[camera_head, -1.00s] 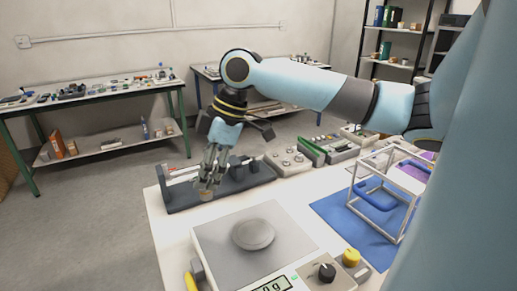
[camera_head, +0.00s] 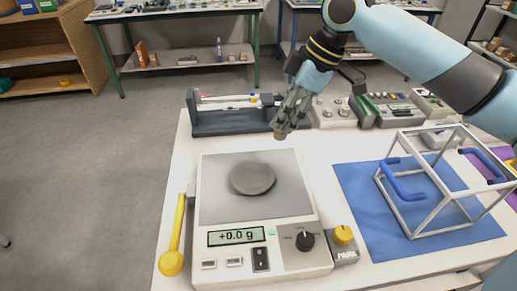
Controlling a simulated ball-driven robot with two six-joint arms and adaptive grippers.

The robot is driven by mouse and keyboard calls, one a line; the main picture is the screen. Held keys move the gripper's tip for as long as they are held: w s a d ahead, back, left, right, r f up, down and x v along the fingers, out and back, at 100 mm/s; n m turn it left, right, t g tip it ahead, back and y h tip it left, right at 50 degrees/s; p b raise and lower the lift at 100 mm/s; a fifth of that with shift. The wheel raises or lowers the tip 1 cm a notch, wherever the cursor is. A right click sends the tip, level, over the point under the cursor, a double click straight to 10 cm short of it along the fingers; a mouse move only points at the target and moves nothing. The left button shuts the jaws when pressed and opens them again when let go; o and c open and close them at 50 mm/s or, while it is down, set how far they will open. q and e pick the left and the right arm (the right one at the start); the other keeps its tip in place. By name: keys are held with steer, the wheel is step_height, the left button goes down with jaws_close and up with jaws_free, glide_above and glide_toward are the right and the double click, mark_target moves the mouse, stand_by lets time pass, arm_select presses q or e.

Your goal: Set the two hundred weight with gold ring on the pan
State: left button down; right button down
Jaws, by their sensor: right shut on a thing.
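My right gripper (camera_head: 291,112) is shut on a small brownish weight (camera_head: 280,134), held above the table just behind the scale. Its ring and marking are too small to make out, and the fingers partly hide it. The scale (camera_head: 212,252) stands on the white table, with a square steel plate and a round grey pan (camera_head: 252,178) in its middle. The pan is empty. The display (camera_head: 236,236) reads +0.0 g. The held weight is beyond and a little right of the pan, apart from it. My left gripper is not in view.
A dark rack (camera_head: 225,123) stands behind the scale. A yellow-handled tool (camera_head: 175,242) lies at its left. A small box with a yellow knob (camera_head: 343,240) sits at its right. A white open frame with blue handles (camera_head: 413,232) stands on a blue mat (camera_head: 362,214).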

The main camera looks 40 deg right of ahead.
steer(key=a+f, duration=0.2)
steer(key=a+f+p, duration=0.1)
steer(key=a+f, duration=0.1)
steer(key=f, duration=0.1)
steer(key=w+a+f, duration=0.1)
steer(key=a+f, duration=0.2)
steer(key=shift+f, duration=0.1)
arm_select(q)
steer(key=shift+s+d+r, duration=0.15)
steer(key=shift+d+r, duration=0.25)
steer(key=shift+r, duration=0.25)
arm_select(e)
steer(key=shift+f, duration=0.1)
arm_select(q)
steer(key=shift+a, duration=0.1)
arm_select(e)
steer(key=shift+f, duration=0.1)
steer(key=c, duration=1.1)
jaws_free()
steer(key=shift+c, duration=0.2)
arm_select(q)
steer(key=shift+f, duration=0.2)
arm_select(e)
steer(key=v, duration=1.2)
